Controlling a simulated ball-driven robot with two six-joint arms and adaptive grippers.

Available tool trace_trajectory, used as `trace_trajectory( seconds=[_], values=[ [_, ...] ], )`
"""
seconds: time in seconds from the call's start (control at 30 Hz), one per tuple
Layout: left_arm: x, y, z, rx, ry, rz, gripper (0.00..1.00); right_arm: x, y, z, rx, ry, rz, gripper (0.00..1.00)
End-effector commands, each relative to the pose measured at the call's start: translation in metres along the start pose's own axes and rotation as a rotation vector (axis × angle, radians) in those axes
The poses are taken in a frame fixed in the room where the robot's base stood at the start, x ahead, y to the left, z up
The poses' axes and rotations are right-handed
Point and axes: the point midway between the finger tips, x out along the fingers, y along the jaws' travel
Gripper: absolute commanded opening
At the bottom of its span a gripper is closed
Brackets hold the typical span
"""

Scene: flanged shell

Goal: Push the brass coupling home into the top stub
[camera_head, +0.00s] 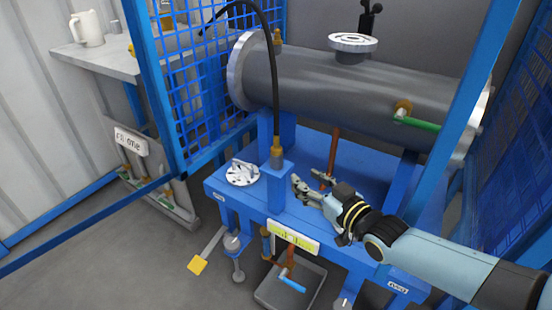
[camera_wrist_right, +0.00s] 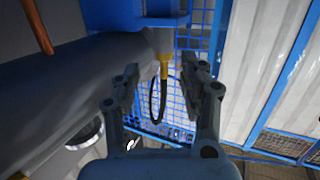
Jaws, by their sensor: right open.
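The brass coupling (camera_head: 277,155) stands upright on top of a blue post (camera_head: 274,188), on the end of a black hose (camera_head: 275,90). In the right wrist view the coupling (camera_wrist_right: 164,66) shows between my fingers, beyond the tips. The top stub (camera_head: 277,38) is a small brass fitting on top of the grey flanged shell (camera_head: 350,84), near its left end; the coupling is apart from it. My right gripper (camera_head: 308,184) is open and empty, just right of the blue post; it also shows in the right wrist view (camera_wrist_right: 164,78). My left gripper is not in view.
A brass side fitting with a green handle (camera_head: 420,124) sticks out of the shell. A copper pipe (camera_head: 333,150) rises behind my right gripper. A metal flange part (camera_head: 243,173) lies left of the post. Blue frame bars (camera_head: 450,130) and mesh (camera_head: 205,85) flank the shell.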

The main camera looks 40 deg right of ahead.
Motion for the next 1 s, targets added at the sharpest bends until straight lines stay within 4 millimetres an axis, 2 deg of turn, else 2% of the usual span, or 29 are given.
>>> trace_trajectory(
  seconds=[0.03,0.1,0.2,0.33,0.4,0.53,0.73,0.9,1.0],
  values=[
    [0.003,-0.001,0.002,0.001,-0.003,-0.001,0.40,0.005,-0.001,-0.017,0.003,0.050,-0.008,0.43],
    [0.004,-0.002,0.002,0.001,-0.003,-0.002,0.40,0.011,-0.002,-0.036,0.008,0.101,-0.016,0.43],
    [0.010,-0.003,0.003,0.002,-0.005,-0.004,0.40,0.022,-0.003,-0.048,0.012,0.134,-0.022,0.43],
    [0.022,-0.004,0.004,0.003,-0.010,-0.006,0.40,0.045,-0.004,-0.051,0.012,0.136,-0.022,0.43],
    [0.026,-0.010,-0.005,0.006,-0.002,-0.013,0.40,0.055,-0.004,-0.051,0.012,0.135,-0.022,0.43],
    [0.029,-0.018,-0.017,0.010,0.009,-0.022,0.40,0.067,-0.004,-0.054,0.012,0.132,-0.021,0.43],
    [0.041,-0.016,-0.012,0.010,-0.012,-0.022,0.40,0.090,-0.005,-0.061,0.011,0.134,-0.022,0.43],
    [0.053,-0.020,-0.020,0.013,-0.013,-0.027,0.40,0.113,-0.005,-0.064,0.011,0.130,-0.021,0.43],
    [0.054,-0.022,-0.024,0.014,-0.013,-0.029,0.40,0.118,-0.005,-0.067,0.012,0.129,-0.021,0.43]
  ],
)
